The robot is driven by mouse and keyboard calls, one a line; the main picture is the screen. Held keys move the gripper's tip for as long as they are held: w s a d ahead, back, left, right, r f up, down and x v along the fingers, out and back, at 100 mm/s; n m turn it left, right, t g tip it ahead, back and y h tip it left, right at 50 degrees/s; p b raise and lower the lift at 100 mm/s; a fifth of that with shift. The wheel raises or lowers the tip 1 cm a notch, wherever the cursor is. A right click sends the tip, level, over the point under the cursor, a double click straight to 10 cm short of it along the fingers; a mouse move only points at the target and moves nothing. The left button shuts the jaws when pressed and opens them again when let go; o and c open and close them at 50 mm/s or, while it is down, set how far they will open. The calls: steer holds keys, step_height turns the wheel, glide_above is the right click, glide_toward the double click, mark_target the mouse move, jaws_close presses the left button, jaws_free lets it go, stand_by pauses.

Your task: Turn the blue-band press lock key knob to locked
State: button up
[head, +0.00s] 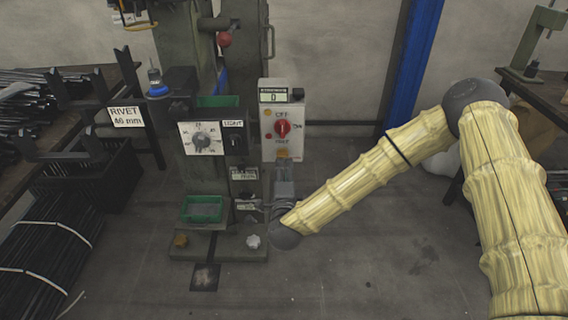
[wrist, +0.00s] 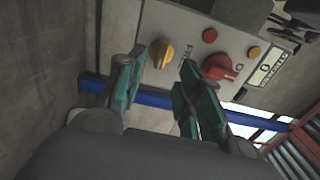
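The press (head: 205,130) stands left of centre in the head view, with a blue band (head: 158,91) on a post beside it. A pale control box (head: 269,150) on its right carries a red knob (head: 283,128) and a smaller yellow knob; both show in the wrist view, red (wrist: 220,67) and yellow (wrist: 161,53). I cannot tell for sure which is the lock key knob. My gripper (wrist: 162,75) is open, its teal fingers apart below the yellow knob, which appears between and beyond the tips. Contact is not visible. In the head view my gripper (head: 284,188) is just under the box.
A dial panel (head: 200,138) and green trays (head: 203,209) are on the press. A black rack (head: 90,165) and bundled rods (head: 50,240) lie at left. A blue column (head: 413,60) stands behind. The floor (head: 390,270) at front right is clear.

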steer(key=s, duration=0.5)
steer(key=shift+s, duration=0.4)
steer(key=s+d+f+n+g+y, duration=0.1)
steer(key=s+f+n+g+y, duration=0.15)
steer(key=s+f+n, duration=0.5)
steer(key=s+d+f+n+g+y, duration=0.15)
steer(key=s+f+g, duration=0.3)
steer(key=f, duration=0.65)
steer(key=s+d+f+n+g+h, duration=0.1)
steer(key=s+d+f+n+g, duration=0.25)
steer(key=s+d+f, duration=0.45)
steer(key=s+d+f+n+g+h, duration=0.1)
steer(key=s+d+f+n+g, duration=0.3)
steer(key=s, duration=0.8)
steer(key=s+d+n+g+h, duration=0.15)
steer(key=s+d+g, duration=0.25)
steer(key=s+d, duration=0.4)
step_height(320, 180, up, 25)
steer(key=p, duration=2.4)
steer(key=shift+a+f, duration=0.15)
